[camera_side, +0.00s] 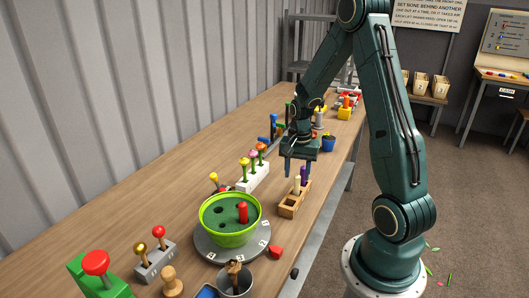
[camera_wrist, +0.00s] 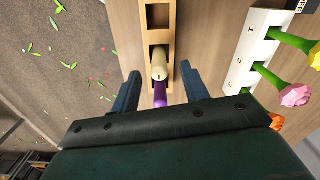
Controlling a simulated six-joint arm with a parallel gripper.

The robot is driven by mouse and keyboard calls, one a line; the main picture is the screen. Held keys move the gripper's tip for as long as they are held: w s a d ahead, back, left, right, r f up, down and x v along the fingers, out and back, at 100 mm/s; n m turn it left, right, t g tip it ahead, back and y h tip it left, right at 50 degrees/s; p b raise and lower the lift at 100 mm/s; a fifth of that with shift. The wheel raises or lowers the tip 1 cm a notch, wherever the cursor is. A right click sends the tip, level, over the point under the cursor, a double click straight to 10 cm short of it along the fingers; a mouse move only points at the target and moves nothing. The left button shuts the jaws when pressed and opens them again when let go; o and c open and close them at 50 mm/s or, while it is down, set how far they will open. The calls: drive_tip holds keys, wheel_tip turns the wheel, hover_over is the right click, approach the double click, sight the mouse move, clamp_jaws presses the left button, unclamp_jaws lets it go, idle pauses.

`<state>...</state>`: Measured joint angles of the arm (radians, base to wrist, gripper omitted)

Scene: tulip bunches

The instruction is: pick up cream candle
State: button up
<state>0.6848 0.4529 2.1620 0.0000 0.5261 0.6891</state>
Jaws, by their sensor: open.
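The cream candle (camera_side: 297,185) stands upright in a wooden rack (camera_side: 286,210), beside a purple candle (camera_side: 304,173) in the same rack. In the wrist view the cream candle (camera_wrist: 158,66) shows from above, between the lines of the two fingers and just beyond their tips. The purple candle (camera_wrist: 160,95) lies nearer, between the fingers, partly hidden by the gripper body. My gripper (camera_side: 297,170) points down over the rack, open and empty; its blue fingers (camera_wrist: 158,82) sit either side of the rack. Whether the fingers touch anything cannot be told.
A white block (camera_wrist: 237,80) with flowers is close by. A red piece (camera_side: 275,252) and grey cup (camera_side: 234,284) are nearer. The table edge runs right of the rack.

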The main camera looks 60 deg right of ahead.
sight(297, 184)
drive_tip(key=shift+f, duration=0.15)
drive_tip(key=shift+d+f, duration=0.1)
drive_tip(key=shift+f, duration=2.45)
clamp_jaws()
